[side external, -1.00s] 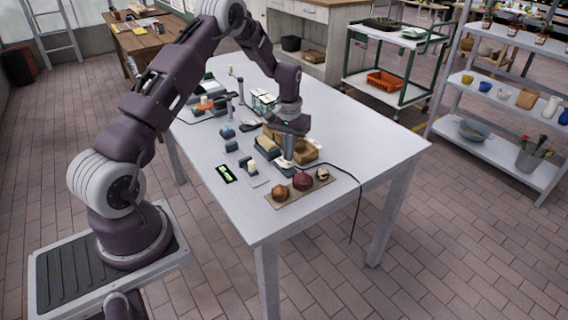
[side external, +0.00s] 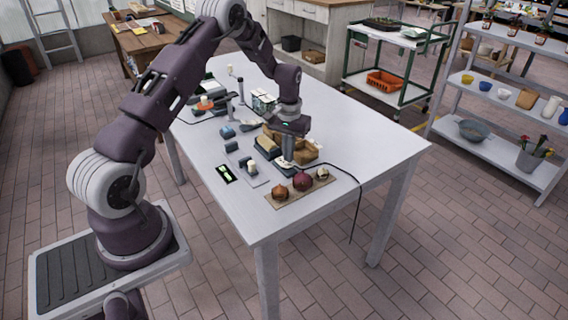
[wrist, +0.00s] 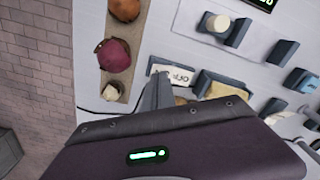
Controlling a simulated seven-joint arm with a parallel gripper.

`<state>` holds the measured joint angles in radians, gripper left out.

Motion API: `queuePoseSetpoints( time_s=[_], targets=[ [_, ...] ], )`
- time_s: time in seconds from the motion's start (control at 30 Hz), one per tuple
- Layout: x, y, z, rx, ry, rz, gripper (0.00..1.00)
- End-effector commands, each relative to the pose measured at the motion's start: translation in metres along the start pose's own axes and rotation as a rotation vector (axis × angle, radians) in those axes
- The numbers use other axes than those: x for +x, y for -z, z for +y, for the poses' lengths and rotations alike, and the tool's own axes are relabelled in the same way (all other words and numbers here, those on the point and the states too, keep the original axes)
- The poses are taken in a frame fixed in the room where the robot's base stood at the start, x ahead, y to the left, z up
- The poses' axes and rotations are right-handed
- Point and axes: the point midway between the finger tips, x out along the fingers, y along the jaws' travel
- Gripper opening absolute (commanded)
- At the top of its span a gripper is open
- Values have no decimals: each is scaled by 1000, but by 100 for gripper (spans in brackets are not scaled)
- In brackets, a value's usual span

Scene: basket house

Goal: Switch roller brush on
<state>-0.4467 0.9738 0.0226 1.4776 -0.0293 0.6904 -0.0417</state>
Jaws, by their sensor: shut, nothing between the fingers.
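A short cream roller (side external: 252,168) sits beside a dark block on a pale plate (side external: 264,180). I take it for the roller brush. The roller also shows at the top of the wrist view (wrist: 217,22). A pale switch-like piece with dark marks (wrist: 173,74) lies close to my fingertips; its lettering is unreadable. My gripper (side external: 288,159) points down over the table, shut and empty. In the wrist view its fingers (wrist: 157,92) are beside the pale piece. Contact cannot be told, and my gripper body hides part of that area.
A board (side external: 312,184) with several round vegetable-like items lies at the near table edge. Open wooden boxes (side external: 305,152) stand close behind my gripper. A small black display (side external: 226,173) lies left of the plate. A black cable (side external: 347,176) hangs over the edge. The right tabletop is clear.

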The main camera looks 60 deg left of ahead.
Motion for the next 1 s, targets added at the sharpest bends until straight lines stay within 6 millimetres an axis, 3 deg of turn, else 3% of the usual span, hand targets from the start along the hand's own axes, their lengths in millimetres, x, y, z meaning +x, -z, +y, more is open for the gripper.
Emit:
queuePoseSetpoints(
  time_s=[1.0],
  targets=[
    [16, 0, 0, 0, 0, 0, 0]
  ],
)
